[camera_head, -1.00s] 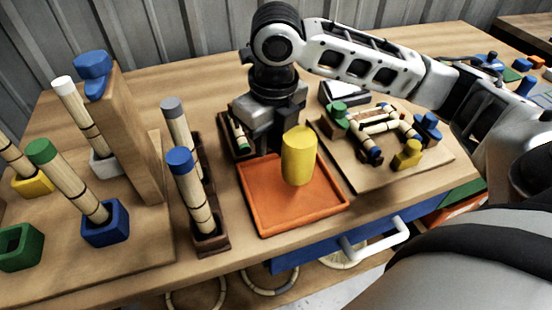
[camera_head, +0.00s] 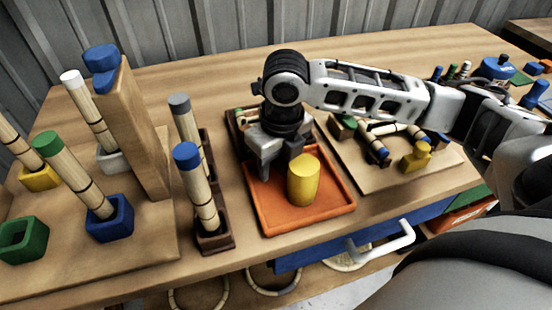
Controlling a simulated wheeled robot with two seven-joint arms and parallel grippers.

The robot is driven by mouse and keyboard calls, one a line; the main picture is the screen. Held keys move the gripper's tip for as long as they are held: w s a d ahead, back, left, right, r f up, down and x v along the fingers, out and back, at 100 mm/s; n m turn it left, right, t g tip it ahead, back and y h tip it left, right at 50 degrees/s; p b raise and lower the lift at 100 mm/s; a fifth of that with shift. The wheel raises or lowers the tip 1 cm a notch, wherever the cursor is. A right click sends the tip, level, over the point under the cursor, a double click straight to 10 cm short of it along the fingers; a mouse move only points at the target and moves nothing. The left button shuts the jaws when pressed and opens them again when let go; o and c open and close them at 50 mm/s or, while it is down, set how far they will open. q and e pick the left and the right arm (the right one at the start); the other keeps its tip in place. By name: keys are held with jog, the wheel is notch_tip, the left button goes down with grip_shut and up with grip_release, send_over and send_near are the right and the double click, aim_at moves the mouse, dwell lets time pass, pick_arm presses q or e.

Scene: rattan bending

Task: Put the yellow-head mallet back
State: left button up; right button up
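The yellow mallet head (camera_head: 303,180) stands in the orange tray (camera_head: 325,215) at the middle of the table. Its handle is hidden behind the head and my gripper. My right gripper (camera_head: 278,162) is low over the back left part of the tray, just behind the head. Its two fingers look spread apart, with a gap between them. Whether a finger touches the mallet is not clear. My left gripper is not in view.
Left of the tray, a dark rack (camera_head: 215,236) holds rattan sticks with blue and grey caps. A wooden board (camera_head: 150,235) with coloured sockets and a wooden post (camera_head: 135,130) stands further left. A board with a rattan assembly (camera_head: 390,175) lies right of the tray.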

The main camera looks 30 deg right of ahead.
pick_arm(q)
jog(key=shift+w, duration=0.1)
pick_arm(e)
jog(key=shift+r, duration=0.25)
jog(key=r, duration=0.4)
jog(key=r+p, duration=0.1)
jog(key=r, duration=0.3)
jog(key=s+r, duration=0.1)
jog(key=r, duration=0.2)
jog(key=shift+s+d+r, duration=0.1)
jog(key=shift+r, duration=0.3)
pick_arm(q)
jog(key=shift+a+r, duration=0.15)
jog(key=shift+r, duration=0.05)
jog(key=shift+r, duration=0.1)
